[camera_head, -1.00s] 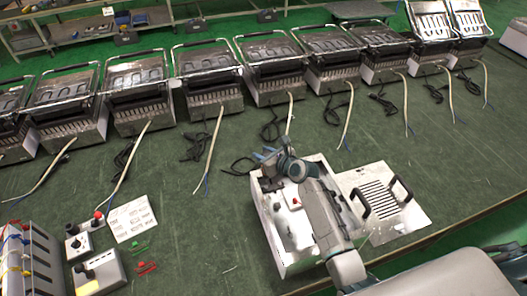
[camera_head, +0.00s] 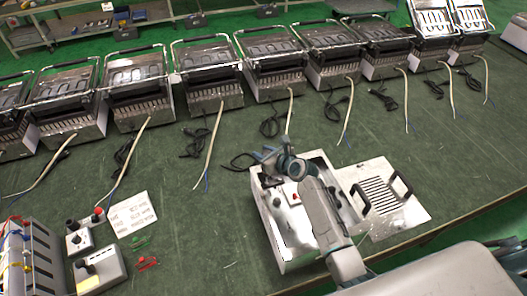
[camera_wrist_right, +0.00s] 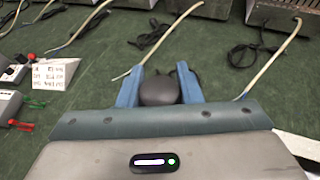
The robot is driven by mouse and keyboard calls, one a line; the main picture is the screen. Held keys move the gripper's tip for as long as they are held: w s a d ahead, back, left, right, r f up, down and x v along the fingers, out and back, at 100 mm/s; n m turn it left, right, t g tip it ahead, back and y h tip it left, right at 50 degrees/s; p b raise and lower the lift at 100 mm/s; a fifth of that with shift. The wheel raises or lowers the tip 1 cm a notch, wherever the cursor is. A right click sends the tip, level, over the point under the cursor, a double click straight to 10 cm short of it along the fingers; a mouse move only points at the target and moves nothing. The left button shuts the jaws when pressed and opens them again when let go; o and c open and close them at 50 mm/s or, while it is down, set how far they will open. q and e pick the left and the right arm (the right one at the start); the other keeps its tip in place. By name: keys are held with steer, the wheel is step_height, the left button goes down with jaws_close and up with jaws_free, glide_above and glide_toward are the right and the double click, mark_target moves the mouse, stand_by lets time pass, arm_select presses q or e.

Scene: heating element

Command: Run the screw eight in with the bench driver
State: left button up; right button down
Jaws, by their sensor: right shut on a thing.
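My right gripper (camera_head: 266,156) is over the back left corner of an open white metal housing (camera_head: 285,256) in the head view. In the right wrist view its two blue fingers (camera_wrist_right: 159,88) are shut on a dark, round-ended thing (camera_wrist_right: 158,92), which looks like the bench driver's body. Its lower part and tip are hidden. The housing holds small parts, among them a red one (camera_head: 295,197). My right arm covers part of it. Screw eight cannot be made out. My left gripper is not in view.
A grilled plate with two dark handles (camera_head: 411,215) lies right of the housing. Several grill presses with cables line the back of the green bench. A white label sheet (camera_head: 132,213), control boxes (camera_head: 98,270) and small red and green clips lie left. The bench middle is clear.

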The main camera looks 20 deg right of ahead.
steer(key=shift+r+p, duration=0.1)
steer(key=shift+p, duration=0.3)
steer(key=shift+f, duration=0.6)
stand_by(0.7)
steer(key=shift+f, duration=0.3)
stand_by(1.2)
steer(key=shift+r+p, duration=0.55)
steer(key=shift+r, duration=2.05)
steer(key=shift+d, duration=0.1)
